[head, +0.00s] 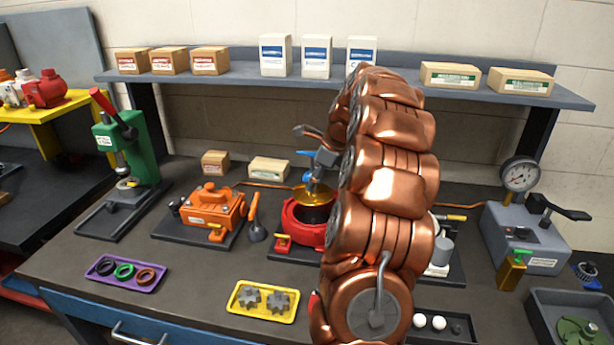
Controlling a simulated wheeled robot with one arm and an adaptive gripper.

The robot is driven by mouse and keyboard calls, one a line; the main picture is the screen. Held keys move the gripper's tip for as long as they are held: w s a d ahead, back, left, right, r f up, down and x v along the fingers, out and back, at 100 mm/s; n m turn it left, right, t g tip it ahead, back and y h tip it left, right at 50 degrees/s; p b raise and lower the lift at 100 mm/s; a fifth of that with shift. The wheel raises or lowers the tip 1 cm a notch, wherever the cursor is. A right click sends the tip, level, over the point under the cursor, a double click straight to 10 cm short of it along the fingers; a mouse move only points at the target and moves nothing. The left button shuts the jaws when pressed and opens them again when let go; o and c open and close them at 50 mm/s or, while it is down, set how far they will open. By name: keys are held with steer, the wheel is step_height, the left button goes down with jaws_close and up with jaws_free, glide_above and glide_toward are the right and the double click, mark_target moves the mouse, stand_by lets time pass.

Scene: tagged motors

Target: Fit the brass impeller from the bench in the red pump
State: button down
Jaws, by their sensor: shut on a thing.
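The red pump (291,237) stands on a dark base plate in the middle of the bench, its round top open and dark inside. My gripper (311,181) points down over it, small and partly hidden by my copper arm. It is shut on the brass impeller (302,195), a gold disc held at or just above the pump's opening. I cannot tell whether the impeller touches the pump's rim. My arm hides the pump's right side.
An orange pump (212,206) stands left, a green press (140,150) farther left. In front lie a purple tray (103,281) with rings and a yellow tray (240,308) with grey gears. A grey gauge unit (520,235) stands right. A shelf (230,76) with boxes spans the back.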

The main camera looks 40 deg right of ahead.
mark_target(318, 188)
steer(key=shift+s+d+f+b, duration=0.15)
steer(key=shift+f+b, duration=1.1)
steer(key=shift+f, duration=0.95)
steer(key=shift+f+b, duration=0.35)
steer(key=shift+f, duration=2.45)
steer(key=c, duration=0.8)
jaws_free()
steer(key=shift+f, duration=0.1)
steer(key=shift+r+p, duration=1.55)
steer(key=shift+r, duration=1.5)
